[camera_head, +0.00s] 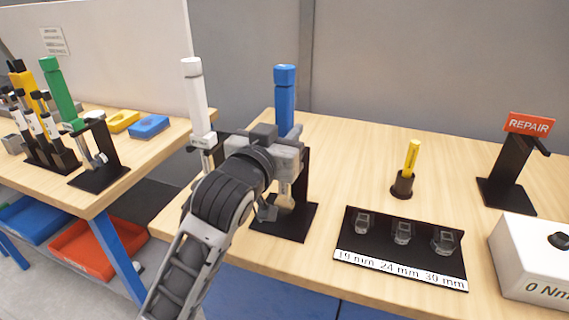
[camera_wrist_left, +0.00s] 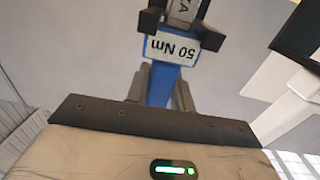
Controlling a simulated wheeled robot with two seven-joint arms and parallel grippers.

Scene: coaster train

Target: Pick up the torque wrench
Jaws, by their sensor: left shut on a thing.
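A blue torque wrench (camera_head: 285,100) stands upright, handle up, at a black stand (camera_head: 296,229) on the right-hand wooden table. My left gripper (camera_head: 286,146) is shut on it below the top of the blue handle. The gripper and arm hide the middle of the wrench and part of the stand. In the left wrist view, the blue wrench (camera_wrist_left: 160,86) runs between the fingers, with an upside-down "50 Nm" label. I cannot tell whether the wrench still rests in its stand. My right gripper is not in view.
A white wrench (camera_head: 194,95) stands close left of my gripper; a green one (camera_head: 60,90) is on the left table. To the right are a socket tray (camera_head: 385,262), a yellow tool (camera_head: 412,158), a REPAIR stand (camera_head: 508,170) and a white box (camera_head: 530,265).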

